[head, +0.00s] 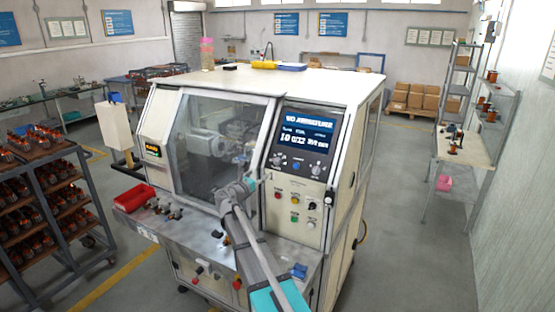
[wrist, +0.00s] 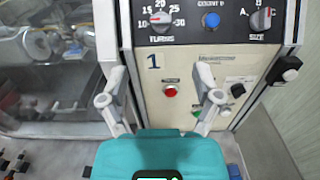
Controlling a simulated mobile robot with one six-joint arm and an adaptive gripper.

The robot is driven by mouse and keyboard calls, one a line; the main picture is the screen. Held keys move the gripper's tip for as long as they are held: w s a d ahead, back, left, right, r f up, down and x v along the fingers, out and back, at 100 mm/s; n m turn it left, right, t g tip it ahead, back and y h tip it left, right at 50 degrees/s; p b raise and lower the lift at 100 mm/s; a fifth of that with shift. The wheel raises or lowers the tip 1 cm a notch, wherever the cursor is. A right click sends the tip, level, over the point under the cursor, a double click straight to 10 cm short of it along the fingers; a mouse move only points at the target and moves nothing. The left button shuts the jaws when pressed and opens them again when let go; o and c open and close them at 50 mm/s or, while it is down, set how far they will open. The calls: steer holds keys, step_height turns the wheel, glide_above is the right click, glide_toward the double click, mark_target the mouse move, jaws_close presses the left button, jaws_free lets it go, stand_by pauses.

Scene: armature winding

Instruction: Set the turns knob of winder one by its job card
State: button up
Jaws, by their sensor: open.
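Winder one (head: 255,85) is the large white cabinet in the middle of the head view. A "1" is printed on its panel in the wrist view. The turns knob (wrist: 160,20) is at the top of the wrist view, with marks from 10 to 30 around it; I cannot tell its exact setting. It also shows small in the head view (head: 277,159). My gripper (wrist: 160,98) is open and empty, its fingers spread below the knob and apart from it. I cannot make out a readable job card.
A blue button (wrist: 211,20) and the size knob (wrist: 261,19), marked A to C, lie right of the turns knob. A red button (wrist: 170,91) shows between my fingers. A lit display (head: 305,133) is above the controls. A red bin (head: 134,197) stands on the left ledge.

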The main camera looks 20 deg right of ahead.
mark_target(275, 160)
steer(key=shift+d, duration=0.1)
steer(key=shift+x, duration=6.85)
steer(key=c, duration=1.1)
steer(key=shift+d, duration=0.45)
jaws_close()
steer(key=shift+a, duration=0.4)
steer(key=shift+m, duration=0.4)
